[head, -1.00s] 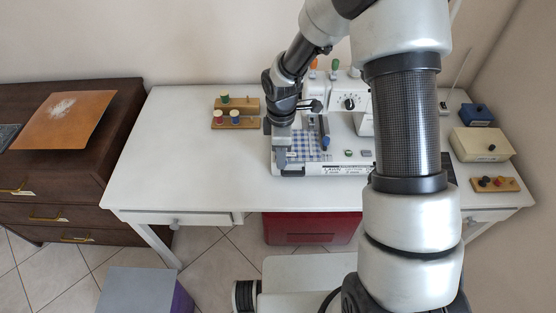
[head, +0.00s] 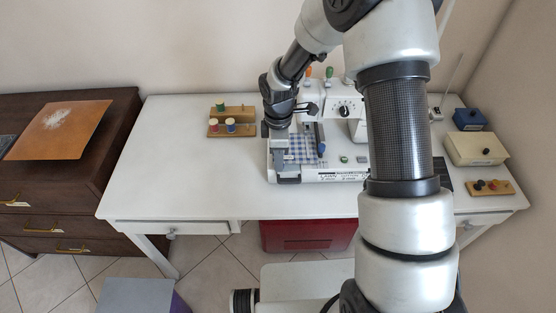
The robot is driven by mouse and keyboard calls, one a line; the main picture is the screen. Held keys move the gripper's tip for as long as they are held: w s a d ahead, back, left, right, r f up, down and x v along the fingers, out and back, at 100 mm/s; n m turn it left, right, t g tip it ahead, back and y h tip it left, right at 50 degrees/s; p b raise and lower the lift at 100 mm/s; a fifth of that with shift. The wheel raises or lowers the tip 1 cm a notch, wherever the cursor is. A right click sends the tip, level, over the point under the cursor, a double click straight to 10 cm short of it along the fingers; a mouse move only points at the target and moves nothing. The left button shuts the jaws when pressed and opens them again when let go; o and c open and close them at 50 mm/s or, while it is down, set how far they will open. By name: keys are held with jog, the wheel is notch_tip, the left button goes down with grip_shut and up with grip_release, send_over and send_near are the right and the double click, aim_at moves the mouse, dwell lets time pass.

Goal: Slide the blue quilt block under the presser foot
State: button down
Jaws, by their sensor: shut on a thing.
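The blue-and-white checked quilt block (head: 300,150) lies flat on the white sewing machine's bed (head: 345,168). My gripper (head: 281,165) points down at the block's left side, at the left end of the bed. It is shut on the block's left edge, though its fingers are small in the picture and partly cover the cloth there. The machine's head (head: 340,108) stands behind the block. I cannot make out the presser foot, and how the block's far edge lies to it cannot be told.
A dark blue upright piece (head: 321,140) stands at the block's right side. Thread spools on a wooden rack (head: 232,131) stand left of the machine. Boxes (head: 476,148) stand at the right. My arm hides the machine's right part. The white table (head: 175,165) is clear at left.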

jog(key=shift+w+d, duration=0.2)
jog(key=shift+w, duration=0.75)
jog(key=shift+f, duration=0.15)
dwell(0.7)
jog(key=c, duration=1.5)
grip_release()
jog(key=shift+c, duration=0.2)
jog(key=shift+s+r+p, duration=0.5)
jog(key=shift+r+p, duration=0.1)
jog(key=shift+r, duration=0.25)
jog(key=shift+s+r+p, duration=0.5)
jog(key=shift+r+p, duration=0.1)
jog(key=shift+r, duration=0.25)
jog(key=shift+s+r+p, duration=0.5)
jog(key=shift+r+p, duration=0.1)
jog(key=shift+r, duration=0.25)
